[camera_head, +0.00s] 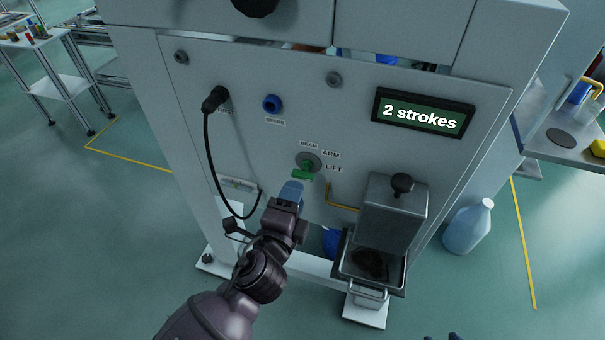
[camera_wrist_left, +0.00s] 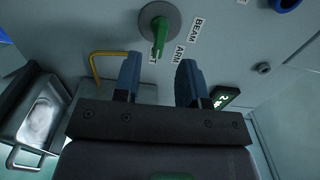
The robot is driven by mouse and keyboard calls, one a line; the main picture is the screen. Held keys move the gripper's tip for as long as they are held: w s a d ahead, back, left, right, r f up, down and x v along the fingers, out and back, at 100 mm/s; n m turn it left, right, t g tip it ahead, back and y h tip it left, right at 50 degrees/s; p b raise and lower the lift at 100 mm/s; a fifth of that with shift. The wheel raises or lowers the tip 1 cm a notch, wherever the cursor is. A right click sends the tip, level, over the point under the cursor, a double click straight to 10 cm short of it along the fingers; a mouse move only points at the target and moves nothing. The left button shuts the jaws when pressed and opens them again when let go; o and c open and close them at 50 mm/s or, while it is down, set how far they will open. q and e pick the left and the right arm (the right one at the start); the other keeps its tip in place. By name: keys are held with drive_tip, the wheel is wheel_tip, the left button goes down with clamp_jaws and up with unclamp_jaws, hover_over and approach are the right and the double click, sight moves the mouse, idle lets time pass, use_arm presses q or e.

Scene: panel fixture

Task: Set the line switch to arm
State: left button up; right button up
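The line switch (camera_head: 308,161) is a round grey dial with a green lever on the panel, with the labels BEAM, ARM and LIFT around it. In the left wrist view the green lever (camera_wrist_left: 159,36) points down and its end overlaps the LIFT label (camera_wrist_left: 153,58). My left gripper (camera_head: 291,190) is just below the switch in the head view. In the wrist view my left gripper (camera_wrist_left: 160,65) is open, its blue fingers either side of the lever's line; no contact shows. Small dark tips at the head view's bottom edge may be my right gripper (camera_head: 442,337).
A display (camera_head: 423,112) reads "2 strokes". A black plug (camera_head: 214,99) with a hanging cable and a blue socket (camera_head: 272,103) are left of the switch. A yellow bent bar (camera_head: 343,207) and a metal box with a tray (camera_head: 370,275) stand close right of my left gripper.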

sight(302, 178)
use_arm(q)
drive_tip(key=shift+b+x, duration=0.3)
drive_tip(key=shift+x, duration=2.9)
drive_tip(key=shift+c, duration=0.3)
clamp_jaws()
